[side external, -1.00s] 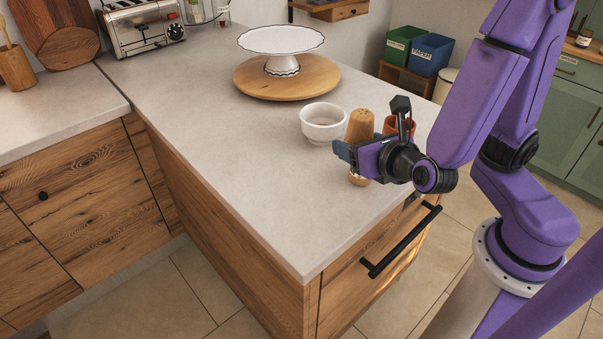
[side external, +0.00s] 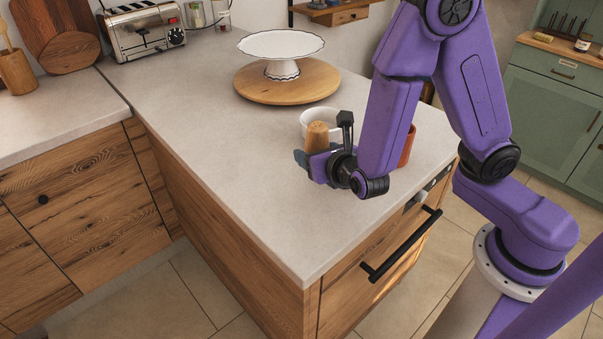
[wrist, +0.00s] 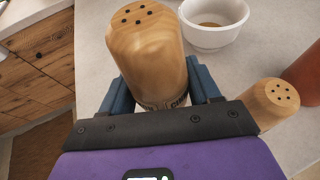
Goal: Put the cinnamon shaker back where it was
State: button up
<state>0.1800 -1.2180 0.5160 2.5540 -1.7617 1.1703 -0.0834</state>
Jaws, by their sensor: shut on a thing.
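The shaker in my gripper (side external: 318,164) has a light wooden top with several dark holes. I take it as the cinnamon shaker (side external: 317,136); in the wrist view (wrist: 148,45) its label is mostly hidden, with letters like "CI" showing. My gripper is shut around its lower body, and it stands about upright at the counter's near right part. Its base is hidden, so I cannot tell whether it touches the counter. A second wooden-topped shaker (wrist: 272,100) stands right of my gripper in the wrist view; my arm hides it in the side view.
A white bowl (side external: 321,113) stands just behind the held shaker. A reddish-orange cup (side external: 407,146) is to the right, partly behind my arm. A white cake stand (side external: 281,45) on a round wooden board (side external: 287,92) is farther back. The counter (side external: 215,140) is clear to the left.

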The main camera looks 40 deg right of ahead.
send_over(301, 185)
notch_tip(301, 185, down, 5)
jog(key=shift+d+r, duration=0.1)
jog(key=shift+r, duration=0.1)
jog(key=shift+f, duration=1.45)
jog(key=shift+f, duration=0.2)
jog(key=o, duration=1.1)
jog(key=shift+r, duration=0.1)
